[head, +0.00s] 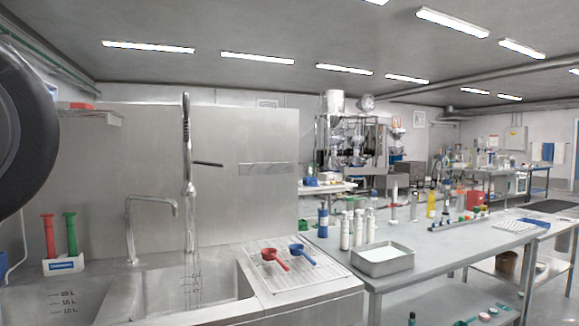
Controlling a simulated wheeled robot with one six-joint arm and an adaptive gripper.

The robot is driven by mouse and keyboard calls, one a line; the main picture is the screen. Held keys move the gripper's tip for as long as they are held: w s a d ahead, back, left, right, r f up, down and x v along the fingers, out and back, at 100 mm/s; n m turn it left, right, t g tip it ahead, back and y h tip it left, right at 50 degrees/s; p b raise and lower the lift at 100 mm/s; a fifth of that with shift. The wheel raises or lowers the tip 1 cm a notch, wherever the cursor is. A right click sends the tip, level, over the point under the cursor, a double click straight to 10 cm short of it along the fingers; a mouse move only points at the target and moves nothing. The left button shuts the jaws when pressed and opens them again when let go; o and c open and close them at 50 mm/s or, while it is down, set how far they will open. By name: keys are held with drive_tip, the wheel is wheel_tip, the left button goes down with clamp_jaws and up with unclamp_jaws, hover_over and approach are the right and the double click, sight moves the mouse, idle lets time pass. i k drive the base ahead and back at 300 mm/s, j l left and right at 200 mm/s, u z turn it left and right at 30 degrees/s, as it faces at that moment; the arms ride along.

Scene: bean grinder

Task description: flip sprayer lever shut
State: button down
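The tall metal sprayer (187,150) stands upright over the sink basin (228,306). A thin dark lever (208,164) sticks out to the right from its upper part, close to level. Thin pale streaks (195,285) run down below the sprayer into the basin and look like flowing water. My gripper is not in this view, so its distance from the lever cannot be told. A large dark rounded part of my own arm fills the upper left edge.
A lower bent faucet (130,228) stands left of the sprayer. A white holder (64,264) with red and green handles is at the left. Red (274,258) and blue (301,253) scoops lie on the drain rack (327,277). A metal tray (383,268) sits further right.

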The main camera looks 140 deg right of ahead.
sight(197, 162)
drive_tip(key=z, duration=2.6)
drive_tip(key=l+z, duration=0.8)
drive_tip(key=i+l+z, duration=0.1)
drive_tip(key=l+z, duration=0.25)
drive_tip(key=i, duration=0.45)
drive_tip(key=k, duration=0.35)
